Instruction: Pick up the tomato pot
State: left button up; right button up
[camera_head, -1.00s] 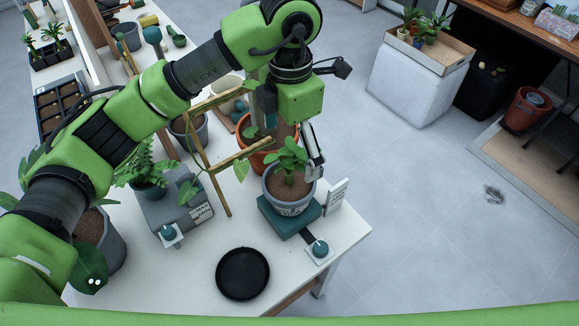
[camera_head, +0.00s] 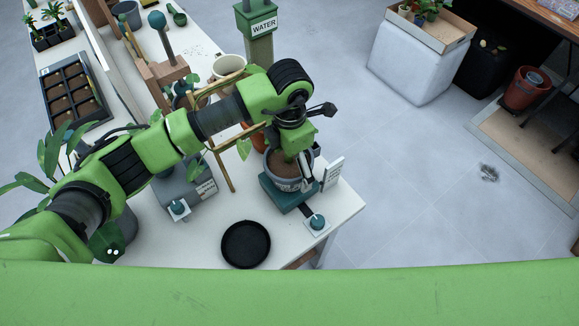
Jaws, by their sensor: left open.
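A grey-blue pot (camera_head: 284,184) with brown soil stands upright on a teal block (camera_head: 277,197) near the table's right end. Its plant is mostly hidden behind my gripper. My left gripper (camera_head: 299,165) is open and low over this pot, with one finger at the pot's right rim. The other finger is hidden, and I cannot tell whether either touches. An orange pot (camera_head: 258,141) with a wooden trellis stands just behind and is largely covered by my arm. I cannot read a tomato label on any pot. My right gripper is not in view.
A black round saucer (camera_head: 245,244) lies on the white table in front. A small white sign (camera_head: 333,174) and a teal knob (camera_head: 317,222) sit close to the block. A grey box (camera_head: 188,193) is to the left. A WATER post (camera_head: 259,38) stands behind.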

pick_arm(q)
jog(key=shift+f, duration=0.25)
jog(key=c, duration=1.4)
jog(key=shift+r, duration=0.15)
